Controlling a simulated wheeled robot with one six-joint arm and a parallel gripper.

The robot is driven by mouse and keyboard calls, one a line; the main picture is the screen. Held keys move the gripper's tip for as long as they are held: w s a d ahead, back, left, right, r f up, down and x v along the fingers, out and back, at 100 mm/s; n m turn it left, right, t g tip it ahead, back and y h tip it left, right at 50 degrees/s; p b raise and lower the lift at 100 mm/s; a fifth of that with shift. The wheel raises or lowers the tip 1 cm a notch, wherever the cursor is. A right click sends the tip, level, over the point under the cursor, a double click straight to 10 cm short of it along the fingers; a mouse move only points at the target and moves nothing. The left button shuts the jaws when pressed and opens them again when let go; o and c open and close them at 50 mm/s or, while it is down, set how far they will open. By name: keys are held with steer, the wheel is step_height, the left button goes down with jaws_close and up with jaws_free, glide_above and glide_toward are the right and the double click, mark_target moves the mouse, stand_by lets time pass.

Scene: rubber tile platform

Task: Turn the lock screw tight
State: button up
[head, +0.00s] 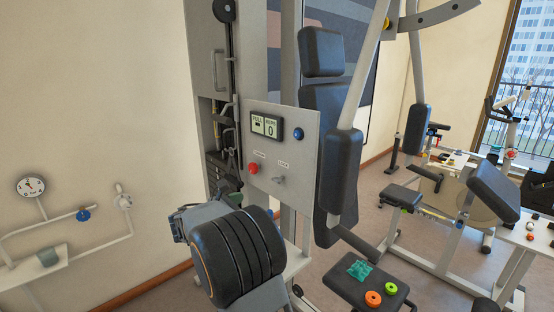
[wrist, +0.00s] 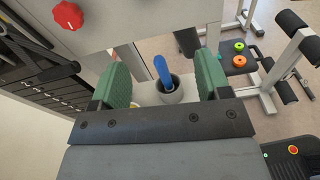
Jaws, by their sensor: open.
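The lock screw is most likely the small grey wing-shaped screw (head: 279,180) under a small label on the grey panel (head: 300,165) in the head view. I cannot tell how tight it is. It is not visible in the wrist view. My gripper, with two green pads, is open and empty in the wrist view (wrist: 162,75). In the head view my gripper (head: 230,188) is partly hidden behind my arm, left of and apart from the screw.
A red knob (head: 253,168) sits left of the screw and also shows in the wrist view (wrist: 67,14). A blue knob (head: 299,134) and a display (head: 266,126) are above. A grey cup (wrist: 170,92) holding a blue-handled item stands beyond my pads. Padded machine arms (head: 341,172) stand right.

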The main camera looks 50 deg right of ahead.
mark_target(275, 180)
steer(key=shift+n+h, duration=0.5)
steer(key=shift+h, duration=0.1)
steer(key=d+r, duration=0.1)
steer(key=d, duration=0.4)
steer(key=d+p, duration=0.1)
steer(key=d, duration=0.3)
steer(key=d+r+p, duration=0.1)
steer(key=d, duration=0.4)
steer(key=shift+w+d+r, duration=0.15)
steer(key=shift+d+r, duration=0.2)
steer(key=c, duration=0.9)
